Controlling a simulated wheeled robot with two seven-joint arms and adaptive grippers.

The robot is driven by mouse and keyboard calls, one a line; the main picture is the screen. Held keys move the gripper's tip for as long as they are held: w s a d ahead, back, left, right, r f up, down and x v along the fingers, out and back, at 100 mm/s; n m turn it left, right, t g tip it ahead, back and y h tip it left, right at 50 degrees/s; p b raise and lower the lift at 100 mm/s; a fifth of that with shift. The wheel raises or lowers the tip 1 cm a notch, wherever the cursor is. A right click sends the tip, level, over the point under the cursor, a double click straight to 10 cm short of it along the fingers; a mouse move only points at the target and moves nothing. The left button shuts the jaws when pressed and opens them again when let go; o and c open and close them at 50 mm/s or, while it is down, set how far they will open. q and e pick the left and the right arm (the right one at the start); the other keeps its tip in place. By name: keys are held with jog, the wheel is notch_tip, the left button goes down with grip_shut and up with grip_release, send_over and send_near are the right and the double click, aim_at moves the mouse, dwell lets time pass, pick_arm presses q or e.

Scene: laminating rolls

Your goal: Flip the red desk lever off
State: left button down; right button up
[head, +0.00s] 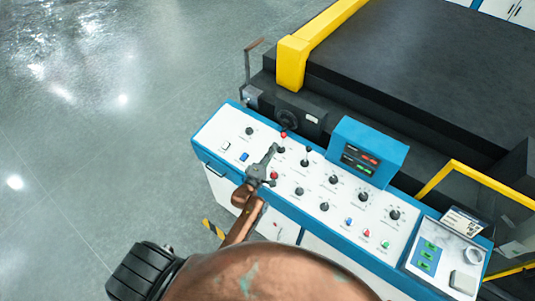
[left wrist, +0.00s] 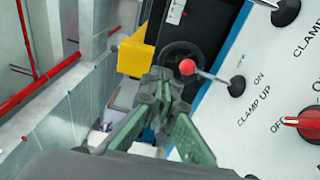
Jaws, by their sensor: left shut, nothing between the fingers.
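The red desk lever (head: 283,135) has a red ball on a thin metal shaft and stands near the far edge of the white control panel, left of its middle. In the left wrist view its red ball (left wrist: 187,67) leans away from its dark base, towards the panel's blue edge; "ON" and "CLAMP UP" are printed near the base. My left gripper (head: 274,148) is shut and empty just on the near side of the lever. Its fingertips (left wrist: 162,80) show just left of the ball; whether they touch it I cannot tell. My right gripper is out of view.
Black-topped levers (head: 308,150) and several knobs fill the panel. A red knob (left wrist: 304,123) marked "OFF" is close to the lever. A blue display box (head: 366,152) rises at the panel's back. A dark machine with a yellow frame (head: 292,62) stands behind. Left is open floor.

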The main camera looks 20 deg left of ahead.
pick_arm(q)
jog(key=s, duration=0.1)
jog(key=s+r, duration=0.1)
jog(key=s, duration=0.3)
jog(key=shift+a+r+b, duration=0.2)
jog(key=shift+r+b, duration=0.1)
jog(key=shift+r, duration=0.1)
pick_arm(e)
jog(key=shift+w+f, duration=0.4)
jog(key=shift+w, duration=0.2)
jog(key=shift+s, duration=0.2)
